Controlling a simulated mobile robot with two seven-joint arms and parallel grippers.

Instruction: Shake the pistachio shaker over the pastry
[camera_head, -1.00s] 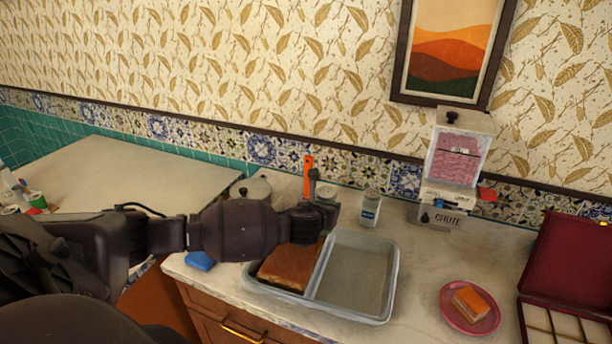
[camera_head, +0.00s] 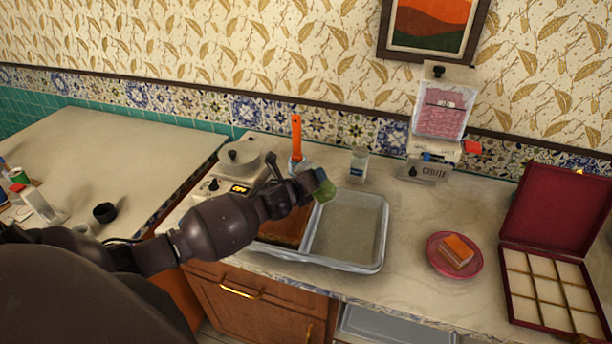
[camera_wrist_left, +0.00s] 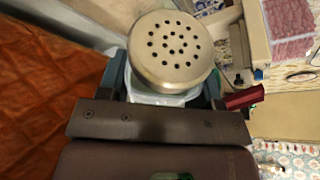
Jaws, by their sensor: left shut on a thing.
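The pistachio shaker (camera_head: 324,189) shows as a small green end at the tip of my left gripper (camera_head: 311,187) in the head view. In the left wrist view the shaker's round perforated metal lid (camera_wrist_left: 174,48) faces the camera, between the fingers of my left gripper (camera_wrist_left: 168,92), which is shut on the shaker. The brown pastry (camera_head: 284,233) lies in the left part of a grey tray (camera_head: 377,248), partly hidden by my left arm. The shaker is above the tray, near the pastry's right edge. The pastry fills the left of the wrist view (camera_wrist_left: 45,90). My right gripper is not in view.
A glass jar (camera_head: 358,166) and a dispenser (camera_head: 438,120) stand behind the tray. A pink plate (camera_head: 436,262) with a pastry piece (camera_head: 456,250) is to the right, beside an open red box (camera_head: 510,285). A scale (camera_head: 212,188) and an orange-handled tool (camera_head: 296,138) are behind my arm.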

